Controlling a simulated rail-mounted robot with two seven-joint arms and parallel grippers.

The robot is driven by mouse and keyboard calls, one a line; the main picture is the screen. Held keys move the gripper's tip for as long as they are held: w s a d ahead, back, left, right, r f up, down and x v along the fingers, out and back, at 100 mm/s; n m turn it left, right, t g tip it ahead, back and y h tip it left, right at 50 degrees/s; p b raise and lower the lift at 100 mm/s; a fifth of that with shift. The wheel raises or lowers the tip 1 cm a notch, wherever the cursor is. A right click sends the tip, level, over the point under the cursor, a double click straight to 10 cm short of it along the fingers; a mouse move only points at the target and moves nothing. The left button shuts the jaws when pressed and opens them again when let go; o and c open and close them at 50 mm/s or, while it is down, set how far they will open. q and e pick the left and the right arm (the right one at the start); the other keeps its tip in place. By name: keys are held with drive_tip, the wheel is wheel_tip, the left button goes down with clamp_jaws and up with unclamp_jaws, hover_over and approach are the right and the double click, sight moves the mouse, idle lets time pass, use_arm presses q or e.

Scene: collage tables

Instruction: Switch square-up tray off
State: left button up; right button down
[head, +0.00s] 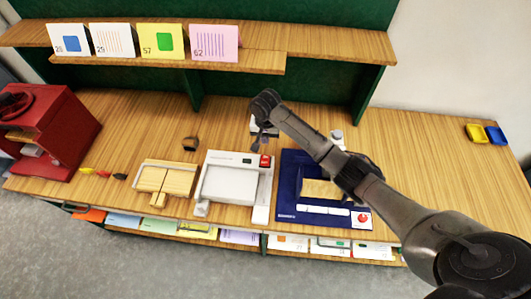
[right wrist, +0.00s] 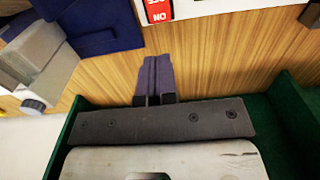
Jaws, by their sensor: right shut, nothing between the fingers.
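The square-up tray is a white machine (head: 230,184) with a pale sunken bed, standing on the wooden table in the middle of the head view. Its red switch (head: 265,160) is at the back right corner, beside a small dark display. The switch shows in the right wrist view (right wrist: 158,11) at the top edge, with partly cut-off lettering; I cannot tell its position. My right gripper (head: 262,138) is shut and empty, just behind the switch and apart from it. Its closed fingers show in the right wrist view (right wrist: 154,62). My left gripper is not in view.
A blue machine (head: 288,205) stands right of the tray, partly under my right arm. A wooden block tray (head: 166,180) and a red machine (head: 52,130) stand left. A card shelf (head: 330,46) runs along the back. Yellow and blue pieces (head: 476,133) lie far right.

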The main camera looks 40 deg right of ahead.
sight(266, 157)
wheel_tip(266, 157, down, 9)
drive_tip(key=shift+r, duration=0.2)
drive_tip(key=shift+f, duration=0.85)
